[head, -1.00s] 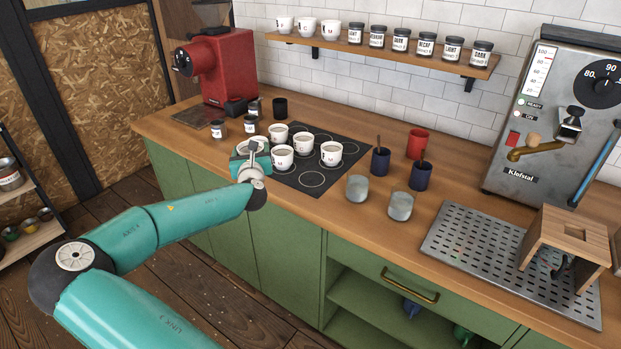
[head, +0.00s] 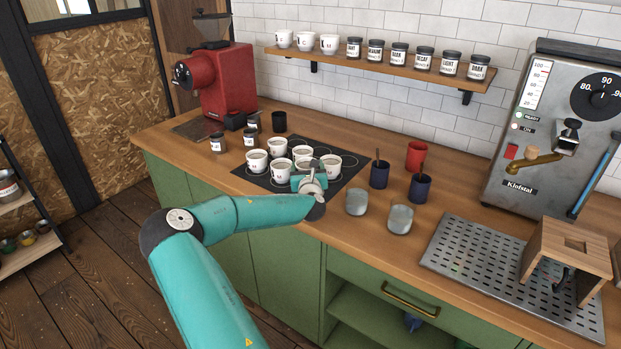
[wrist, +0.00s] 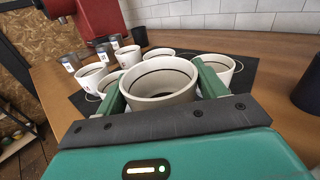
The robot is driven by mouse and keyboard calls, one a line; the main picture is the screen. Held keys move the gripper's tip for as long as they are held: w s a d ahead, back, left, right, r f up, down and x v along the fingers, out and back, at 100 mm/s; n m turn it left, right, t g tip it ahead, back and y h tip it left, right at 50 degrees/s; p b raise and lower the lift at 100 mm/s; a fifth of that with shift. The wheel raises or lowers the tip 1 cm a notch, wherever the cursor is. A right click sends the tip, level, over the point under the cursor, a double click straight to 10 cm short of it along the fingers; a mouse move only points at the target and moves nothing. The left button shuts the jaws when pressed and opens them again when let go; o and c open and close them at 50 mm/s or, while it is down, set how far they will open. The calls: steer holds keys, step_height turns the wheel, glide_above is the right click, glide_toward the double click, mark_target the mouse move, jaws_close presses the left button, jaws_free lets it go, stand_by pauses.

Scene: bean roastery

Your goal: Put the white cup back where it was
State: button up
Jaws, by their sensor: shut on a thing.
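My gripper (head: 311,182) is at the front edge of the dark mat (head: 340,185). In the wrist view its green fingers (wrist: 162,88) are closed on both sides of a white cup (wrist: 160,99), which looks upright. In the head view my gripper mostly hides that cup. I cannot tell whether its base touches the mat. Several other white cups stand on the mat, among them a white cup (head: 257,161) at the left and a white cup (head: 331,165) just right of my gripper. Pale ring outlines mark places on the mat; my gripper covers the front ones.
Two grey cups (head: 357,202) and two dark blue cups (head: 379,175) stand to the right, with a red cup (head: 416,156) behind. Small jars (head: 218,143) and a red grinder (head: 222,85) are at the left. A wall shelf (head: 390,66) holds more white cups and jars.

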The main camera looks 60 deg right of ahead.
steer(key=shift+s+d+f, duration=0.2)
steer(key=shift+d+f, duration=0.15)
steer(key=shift+f, duration=0.15)
steer(key=shift+s+d+f, duration=0.1)
steer(key=shift+f, duration=0.55)
steer(key=shift+s+d+f, duration=0.1)
steer(key=shift+f, duration=0.95)
steer(key=shift+w+f, duration=0.1)
steer(key=shift+f, duration=0.05)
steer(key=o, duration=1.2)
